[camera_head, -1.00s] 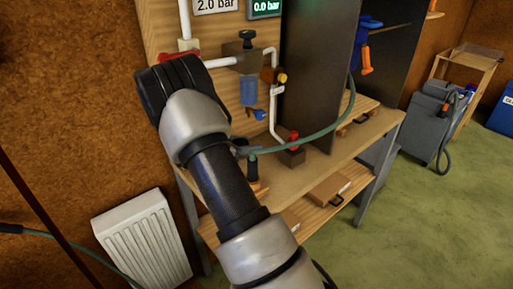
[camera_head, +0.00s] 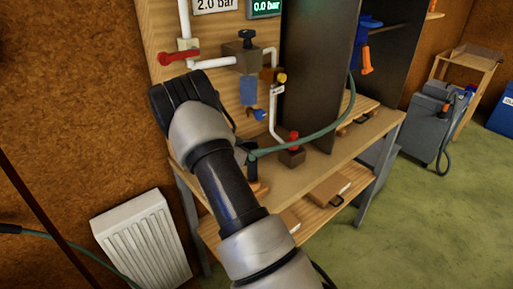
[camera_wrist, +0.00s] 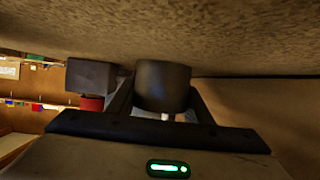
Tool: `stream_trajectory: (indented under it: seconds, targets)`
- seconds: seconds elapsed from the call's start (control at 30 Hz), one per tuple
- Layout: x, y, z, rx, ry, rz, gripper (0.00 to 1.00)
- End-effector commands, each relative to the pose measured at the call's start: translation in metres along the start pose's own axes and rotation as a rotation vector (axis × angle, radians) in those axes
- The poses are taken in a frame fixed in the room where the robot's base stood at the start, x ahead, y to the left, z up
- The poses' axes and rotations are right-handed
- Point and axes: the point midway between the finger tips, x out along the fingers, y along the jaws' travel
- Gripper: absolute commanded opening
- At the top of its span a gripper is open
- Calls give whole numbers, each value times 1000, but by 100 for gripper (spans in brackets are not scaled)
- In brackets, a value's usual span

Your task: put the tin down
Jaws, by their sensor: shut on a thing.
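In the wrist view a dark, rounded, cylinder-like thing, which I take to be the tin (camera_wrist: 163,86), sits between the fingers of my gripper (camera_wrist: 162,106). My gripper is shut on it. A brown speckled surface fills the top of that view, close to the tin; I cannot tell whether they touch. In the head view my arm reaches toward the left part of the workbench (camera_head: 335,152), and its own links hide the gripper and the tin.
A red-handled valve (camera_head: 180,56) and white pipes are on the wooden panel by my wrist. A green hose (camera_head: 315,137) arches over the bench. A white radiator (camera_head: 143,243) stands at the lower left. A dark block (camera_wrist: 90,77) above a red part shows left of my gripper.

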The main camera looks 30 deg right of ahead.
Motion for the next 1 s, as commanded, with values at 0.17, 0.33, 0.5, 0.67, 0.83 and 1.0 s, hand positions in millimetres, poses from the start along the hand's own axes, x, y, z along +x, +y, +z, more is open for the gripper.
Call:
stream_trajectory:
  seconds: [0.17, 0.33, 0.5, 0.67, 0.83, 1.0]
  targets:
    - [0, 0, 0, 0, 0, 0, 64]
    - [0, 0, 0, 0, 0, 0, 64]
    - [-4, 0, -4, 0, -1, -1, 64]
    - [-30, -1, -4, 0, -1, -3, 64]
    - [-68, -1, -4, -1, -1, -3, 64]
    - [-100, -1, -4, 0, -1, -2, 64]
